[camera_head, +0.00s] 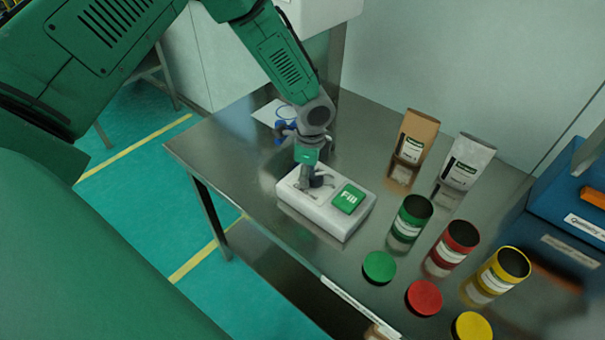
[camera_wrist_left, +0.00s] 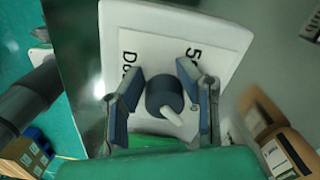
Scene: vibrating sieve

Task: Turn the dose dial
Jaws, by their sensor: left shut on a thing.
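The dose dial (camera_wrist_left: 163,92) is a dark round knob with a white pointer, on a white box (camera_head: 330,219) lying on the metal table. In the left wrist view the pointer aims toward the lower right, and printed letters and a "5" show on the panel. My left gripper (camera_head: 312,180) comes down over the box from above. In the head view the gripper hides much of the dial. A green "Fill" button (camera_head: 348,198) sits beside it. My right gripper is out of view.
Green (camera_head: 411,217), red (camera_head: 453,246) and yellow (camera_head: 498,273) open jars stand right of the box, their lids in front. Brown (camera_head: 416,135) and white (camera_head: 468,160) pouches stand behind. A blue bin (camera_head: 567,205) is at the far right. The table's left end is mostly clear.

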